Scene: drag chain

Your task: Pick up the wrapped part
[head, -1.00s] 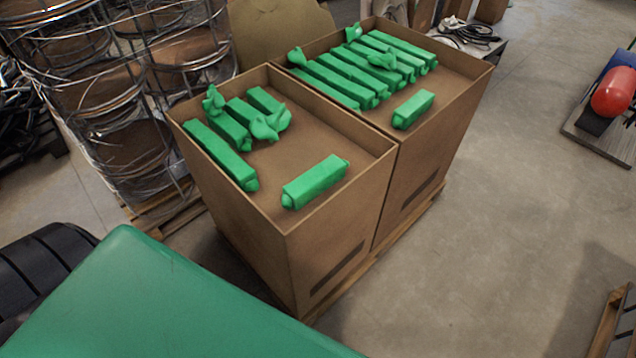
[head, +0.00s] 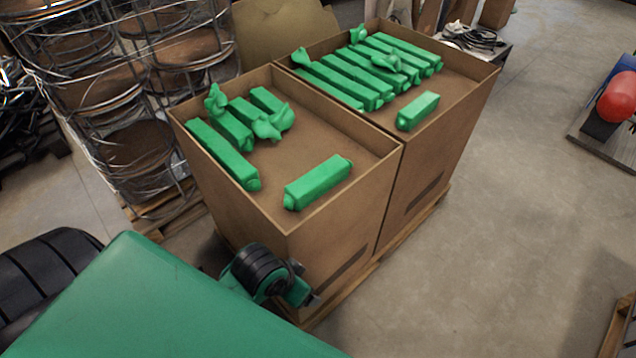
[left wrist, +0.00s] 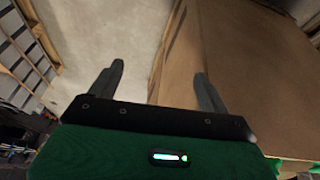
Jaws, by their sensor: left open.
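Several green wrapped parts lie in two open cardboard boxes. In the near box (head: 335,215), one wrapped part (head: 317,183) lies alone near the front right. A group with loose wrapping ends (head: 238,128) lies at its left. In the far box (head: 446,100), one wrapped part (head: 417,111) lies apart from a row of others (head: 350,78). A black and green piece of my arm shows in front of the near box in the head view. In the left wrist view my left gripper (left wrist: 154,72) is open and empty beside a brown box wall (left wrist: 255,70). My right gripper is not in view.
The boxes stand on a wooden pallet (head: 325,312). Wire baskets (head: 120,100) stand close on the left. A red rounded object (head: 617,95) is at the far right. The concrete floor right of the boxes is clear.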

